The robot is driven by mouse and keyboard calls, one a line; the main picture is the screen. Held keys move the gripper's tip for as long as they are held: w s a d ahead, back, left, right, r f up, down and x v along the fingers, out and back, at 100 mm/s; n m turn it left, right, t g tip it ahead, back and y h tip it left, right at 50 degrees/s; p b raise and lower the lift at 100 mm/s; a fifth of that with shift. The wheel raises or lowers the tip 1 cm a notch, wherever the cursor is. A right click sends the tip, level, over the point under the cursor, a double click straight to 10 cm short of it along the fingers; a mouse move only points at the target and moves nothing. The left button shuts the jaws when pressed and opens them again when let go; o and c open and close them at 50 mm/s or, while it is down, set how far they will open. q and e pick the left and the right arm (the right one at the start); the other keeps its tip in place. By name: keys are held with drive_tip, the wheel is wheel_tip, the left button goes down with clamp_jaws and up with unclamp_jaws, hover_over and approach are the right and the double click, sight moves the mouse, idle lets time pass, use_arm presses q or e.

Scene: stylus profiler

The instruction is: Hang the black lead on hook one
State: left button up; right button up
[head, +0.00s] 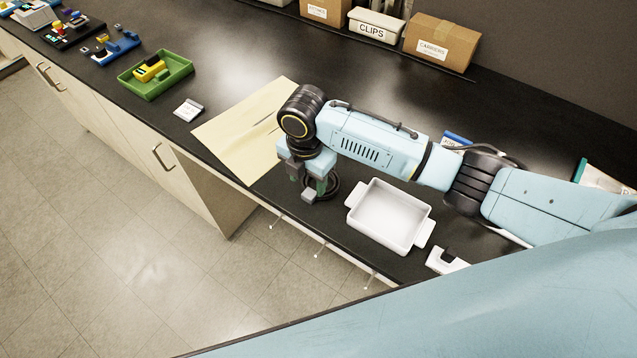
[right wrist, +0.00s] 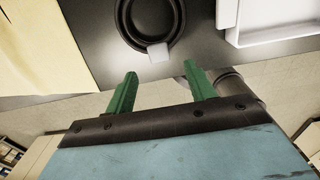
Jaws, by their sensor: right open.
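The black lead (head: 334,188) lies coiled on the dark bench top near its front edge. It also shows as a black ring with a light grey block on its near side in the right wrist view (right wrist: 176,36). My right gripper (head: 313,186) has green fingers and is low over the coil's left side, partly hiding it. In the right wrist view my right gripper (right wrist: 160,70) is open and empty, with the grey block just beyond the fingertips. Several thin hooks (head: 318,256) with pale tips stick out below the bench's front edge; no numbers are readable. My left gripper is out of view.
A white two-handled tray (head: 428,232) stands right of the coil. A tan sheet (head: 232,138) lies to the left, partly behind my right arm. A green tray (head: 182,72) is farther left. Boxes, one marked CLIPS (head: 374,27), stand along the back.

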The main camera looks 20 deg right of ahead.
sight(309, 195)
wheel_tip(309, 195, down, 5)
drive_tip(key=shift+f, duration=0.15)
drive_tip(key=c, duration=1.1)
wheel_tip(309, 195, up, 10)
drive_tip(key=shift+r, duration=0.1)
drive_tip(key=o, duration=0.4)
clamp_jaws()
